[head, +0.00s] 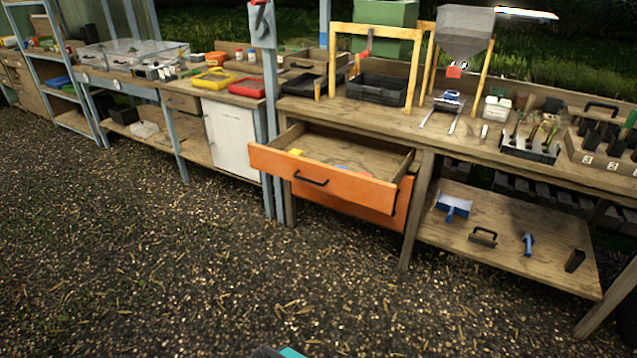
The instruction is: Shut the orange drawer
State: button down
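The orange drawer (285,174) is pulled well out from under the wooden workbench (425,135). It has a dark bar handle on its orange front, and a yellow item and other small things lie inside. A second orange front (350,204) sits below it, partly hidden by the open drawer. My gripper is not clearly in view. Only a small dark and teal piece shows at the bottom edge, and I cannot tell what it is.
Gravel ground in front of the bench is clear. A blue-grey post (270,110) stands close to the drawer's left side. A low shelf (500,260) at right holds a blue dustpan (454,206) and tools. A white cabinet door (232,138) is at left.

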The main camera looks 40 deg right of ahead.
aim_at(324, 147)
jog(key=u, duration=0.4)
jog(key=i, duration=1.35)
jog(key=z, duration=0.2)
